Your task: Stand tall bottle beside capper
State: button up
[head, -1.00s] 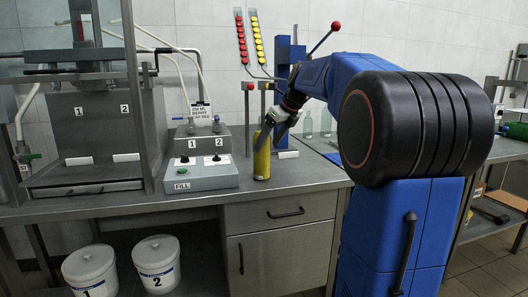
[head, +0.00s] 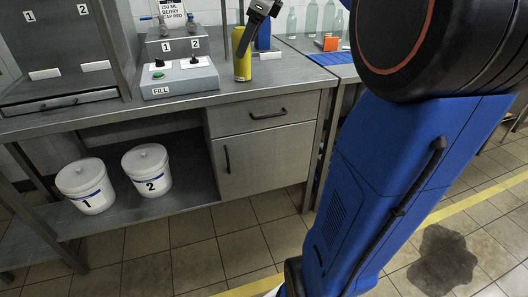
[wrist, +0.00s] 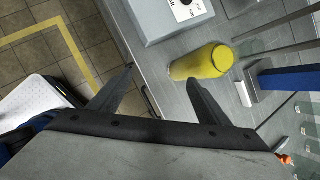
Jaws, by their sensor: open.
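The tall yellow bottle (head: 242,66) stands upright on the steel counter, just right of the grey FILL box. It also shows in the wrist view (wrist: 203,62). My gripper (wrist: 160,76) is open with nothing between its fingers; the bottle appears just beyond the right finger's tip, outside the gap. In the head view my dark gripper (head: 252,32) overlaps the bottle's upper right side; whether they touch I cannot tell. The blue capper (head: 262,40) rises behind and right of the bottle, its upper part out of the head view. Its blue part shows in the wrist view (wrist: 290,78).
Two numbered white buckets (head: 146,172) sit on the low shelf. The front counter strip is clear.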

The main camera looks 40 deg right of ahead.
jog(key=s+a+f+n+h, duration=0.1)
jog(key=s+a+f+n, duration=0.5)
jog(key=s+n, duration=0.15)
jog(key=s+a+f+n, duration=0.6)
jog(key=s+n, duration=0.1)
jog(key=s, duration=0.2)
jog(key=s+a+f+n+g, duration=0.1)
jog(key=s+a+f+n, duration=0.2)
jog(key=s+f+n, duration=0.9)
jog(key=shift+s+f+n+h, duration=0.4)
jog(key=shift+f+n, duration=0.15)
jog(key=shift+f, duration=0.3)
